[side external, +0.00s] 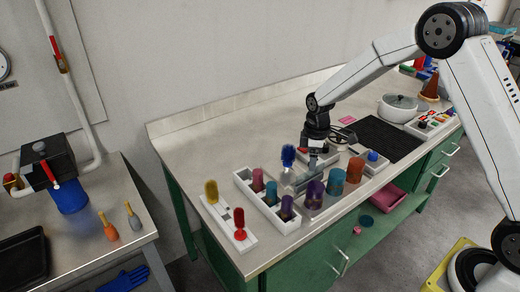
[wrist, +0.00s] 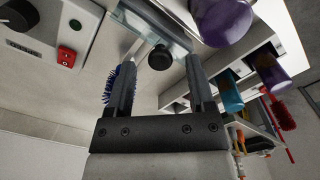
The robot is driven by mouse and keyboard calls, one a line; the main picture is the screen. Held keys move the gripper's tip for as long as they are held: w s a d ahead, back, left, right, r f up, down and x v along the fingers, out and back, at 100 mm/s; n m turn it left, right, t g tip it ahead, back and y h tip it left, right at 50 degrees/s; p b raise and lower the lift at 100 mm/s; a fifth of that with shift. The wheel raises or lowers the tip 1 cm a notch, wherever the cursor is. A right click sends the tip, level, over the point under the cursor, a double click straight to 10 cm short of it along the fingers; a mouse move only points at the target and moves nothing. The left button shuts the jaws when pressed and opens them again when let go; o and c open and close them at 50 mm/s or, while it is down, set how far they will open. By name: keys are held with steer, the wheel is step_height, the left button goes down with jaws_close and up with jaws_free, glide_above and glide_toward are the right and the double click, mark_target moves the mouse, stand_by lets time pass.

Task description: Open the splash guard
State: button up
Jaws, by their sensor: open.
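The splash guard (wrist: 150,20) looks like a clear, greenish-edged panel at the top of the wrist view. A round black knob (wrist: 160,57) on a short light stem shows beside it. My gripper (wrist: 160,68) is open, and the knob appears between its two fingertips; I cannot tell whether either finger touches it. In the side view my gripper (side external: 312,150) is low over the bench, behind the row of coloured cups. A clear panel (side external: 301,183) stands just in front of it there, partly hidden by cups and a brush.
A blue brush (wrist: 109,88) is close beside my left finger. Purple (side external: 314,194), teal (side external: 336,182) and orange (side external: 355,170) cups stand close by. A white rack (side external: 262,203) holds more cups. A panel with a red switch (wrist: 66,56) is at upper left. The bench's back left is clear.

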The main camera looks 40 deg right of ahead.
steer(key=shift+r, duration=3.55)
steer(key=shift+s, duration=0.1)
steer(key=shift+s+a, duration=0.2)
steer(key=shift+s, duration=0.2)
steer(key=s+a+m+t, duration=0.1)
steer(key=s+m, duration=0.3)
steer(key=s, duration=0.5)
steer(key=s+a+f+m+t, duration=0.1)
steer(key=s+a+m, duration=0.2)
steer(key=s, duration=0.6)
steer(key=shift+s+a+m+t, duration=0.3)
steer(key=shift+s+m, duration=0.1)
steer(key=shift+m, duration=0.6)
